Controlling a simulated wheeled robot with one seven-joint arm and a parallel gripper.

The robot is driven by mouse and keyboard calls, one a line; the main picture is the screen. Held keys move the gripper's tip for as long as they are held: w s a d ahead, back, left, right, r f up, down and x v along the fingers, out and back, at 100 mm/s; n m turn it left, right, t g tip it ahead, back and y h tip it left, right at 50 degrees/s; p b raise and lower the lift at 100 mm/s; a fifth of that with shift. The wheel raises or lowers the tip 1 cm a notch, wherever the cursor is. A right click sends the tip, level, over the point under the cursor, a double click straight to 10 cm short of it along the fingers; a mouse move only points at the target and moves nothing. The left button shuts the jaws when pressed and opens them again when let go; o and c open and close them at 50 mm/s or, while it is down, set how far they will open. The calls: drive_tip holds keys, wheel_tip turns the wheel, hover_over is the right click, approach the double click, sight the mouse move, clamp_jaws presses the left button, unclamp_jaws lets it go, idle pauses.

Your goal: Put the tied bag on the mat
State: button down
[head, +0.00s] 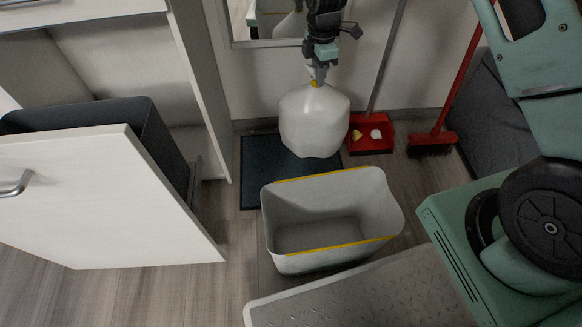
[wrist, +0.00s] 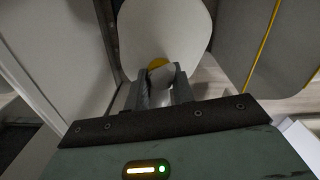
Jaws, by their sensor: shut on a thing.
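The tied bag (head: 315,122) is white and full, with a yellow tie at its neck. My gripper (head: 318,76) is shut on the neck, and the bag hangs upright below it. In the wrist view the bag (wrist: 165,38) fills the top middle, with its yellow tie just beyond my gripper's fingers (wrist: 160,90). The dark mat (head: 258,172) lies on the floor against the back wall. The bag hangs in front of part of the mat and hides its right portion. I cannot tell exactly how high the bag is above it.
An empty white bin (head: 290,258) with yellow rim strips stands just in front of the mat. A red dustpan (head: 372,146) and a red broom (head: 432,140) stand to the right. An open cabinet door (head: 95,200) with a dark bin (head: 150,125) is at the left.

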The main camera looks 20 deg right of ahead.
sight(313, 87)
drive_tip(key=f+b, duration=0.1)
drive_tip(key=f, duration=0.1)
drive_tip(key=f+n+b, duration=0.1)
drive_tip(key=b, duration=0.1)
drive_tip(key=w+f+n+b, duration=0.1)
drive_tip(key=f, duration=0.1)
drive_tip(key=shift+a+f, duration=0.3)
drive_tip(key=shift+a, duration=0.1)
wheel_tip(313, 87, down, 10)
drive_tip(key=b, duration=0.6)
drive_tip(key=c, duration=1.2)
unclamp_jaws()
